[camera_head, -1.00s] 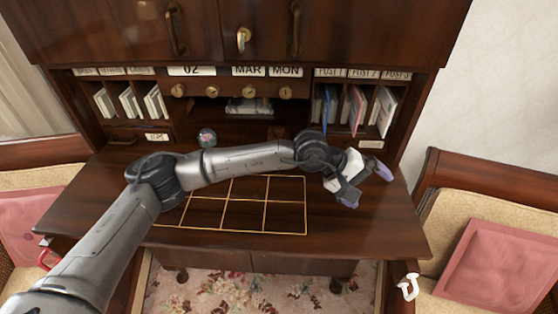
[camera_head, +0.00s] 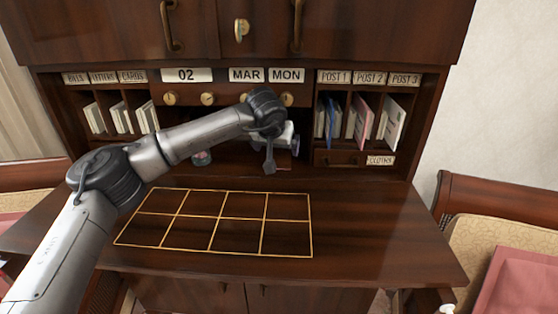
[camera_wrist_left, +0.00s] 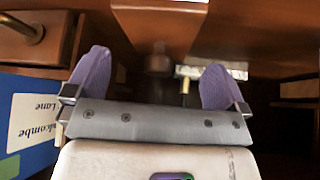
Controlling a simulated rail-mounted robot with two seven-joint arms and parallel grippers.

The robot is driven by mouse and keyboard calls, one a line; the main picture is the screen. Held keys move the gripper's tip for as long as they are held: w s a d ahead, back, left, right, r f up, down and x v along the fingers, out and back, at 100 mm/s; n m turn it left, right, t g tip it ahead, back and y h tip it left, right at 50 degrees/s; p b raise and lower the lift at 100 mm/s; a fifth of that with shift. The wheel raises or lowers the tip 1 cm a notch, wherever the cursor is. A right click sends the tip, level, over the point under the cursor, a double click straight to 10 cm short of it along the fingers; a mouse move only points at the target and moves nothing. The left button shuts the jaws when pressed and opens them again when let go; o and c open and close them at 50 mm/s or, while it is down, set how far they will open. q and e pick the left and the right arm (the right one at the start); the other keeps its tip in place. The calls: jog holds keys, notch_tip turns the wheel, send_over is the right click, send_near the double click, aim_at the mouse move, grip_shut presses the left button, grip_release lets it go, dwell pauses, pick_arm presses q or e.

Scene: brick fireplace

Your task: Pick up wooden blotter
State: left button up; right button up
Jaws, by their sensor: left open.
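My left gripper (camera_head: 283,155) is in front of the central niche of the desk, below the row of brass knobs. Its two purple-padded fingers are spread apart in the left wrist view (camera_wrist_left: 155,85), with nothing held between them. A dark, blurred shape shows beyond the fingers, inside the niche; I cannot tell for sure whether it is the wooden blotter. In the head view the gripper and wrist cover much of the niche, and I cannot make out the blotter there. My right gripper is not in view.
A round glass object (camera_head: 202,157) stands left of the gripper. Letters (camera_head: 362,117) fill the right slots; a blue envelope (camera_wrist_left: 35,120) is close at the left in the wrist view. The desk top (camera_head: 370,230), with a gold grid, is clear.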

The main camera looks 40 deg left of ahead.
aim_at(278, 151)
pick_arm(q)
jog(key=b+x, duration=0.1)
jog(key=x, duration=0.2)
jog(key=shift+w+a+f, duration=0.1)
jog(key=shift+f, duration=0.25)
jog(key=shift+w+a+f+b, duration=0.1)
jog(key=shift+w+f+b, duration=0.2)
jog(key=shift+f+b, duration=0.1)
jog(key=c, duration=1)
jog(key=shift+r, duration=0.15)
